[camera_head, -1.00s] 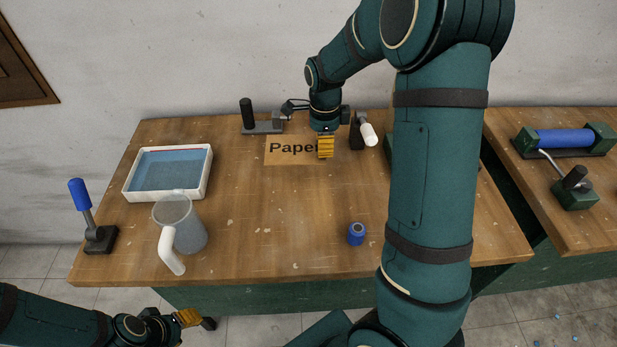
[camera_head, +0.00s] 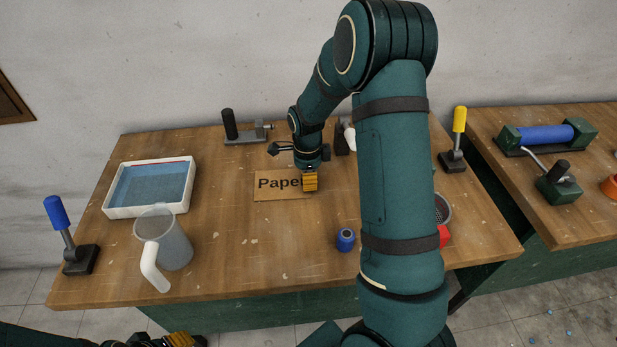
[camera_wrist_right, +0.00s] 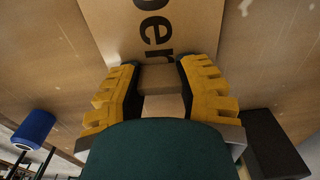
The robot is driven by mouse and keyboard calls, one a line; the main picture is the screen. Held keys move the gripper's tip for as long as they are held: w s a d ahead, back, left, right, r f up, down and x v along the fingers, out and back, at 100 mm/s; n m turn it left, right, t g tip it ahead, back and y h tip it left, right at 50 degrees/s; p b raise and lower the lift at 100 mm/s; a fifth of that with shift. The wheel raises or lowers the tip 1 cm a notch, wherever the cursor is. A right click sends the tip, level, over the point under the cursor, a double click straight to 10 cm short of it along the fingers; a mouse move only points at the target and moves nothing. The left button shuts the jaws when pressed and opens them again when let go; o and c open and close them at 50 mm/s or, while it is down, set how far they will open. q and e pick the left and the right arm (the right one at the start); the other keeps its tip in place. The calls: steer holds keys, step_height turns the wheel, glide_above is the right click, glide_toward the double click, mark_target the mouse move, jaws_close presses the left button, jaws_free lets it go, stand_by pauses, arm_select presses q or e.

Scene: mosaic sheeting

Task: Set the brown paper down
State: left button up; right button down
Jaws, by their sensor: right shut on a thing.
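The brown paper (camera_head: 266,192) is a flat tan sheet marked "Paper", over the back middle of the wooden table. My right gripper (camera_head: 310,182) is at its right end and hides part of the lettering. In the right wrist view the yellow fingers (camera_wrist_right: 160,90) close around a small tan part at the edge of the brown paper (camera_wrist_right: 115,30). Whether the paper touches the table or hovers just above it cannot be told. My left gripper (camera_head: 183,340) shows only partly at the bottom edge, away from the paper; its opening is unclear.
A white tray (camera_head: 116,211) with blue contents and a clear jug (camera_head: 175,244) stand at left, near a blue-handled lever (camera_head: 62,228). A clamp (camera_head: 245,137) stands behind the paper. A blue spool (camera_head: 345,240) sits in front. The tabletop left of the spool is clear.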

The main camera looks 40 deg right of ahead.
steer(key=c, duration=0.6)
jaws_free()
steer(key=shift+c, duration=0.2)
step_height(320, 180, up, 12)
steer(key=p, duration=0.2)
steer(key=shift+w+a, duration=0.1)
steer(key=shift+a, duration=0.05)
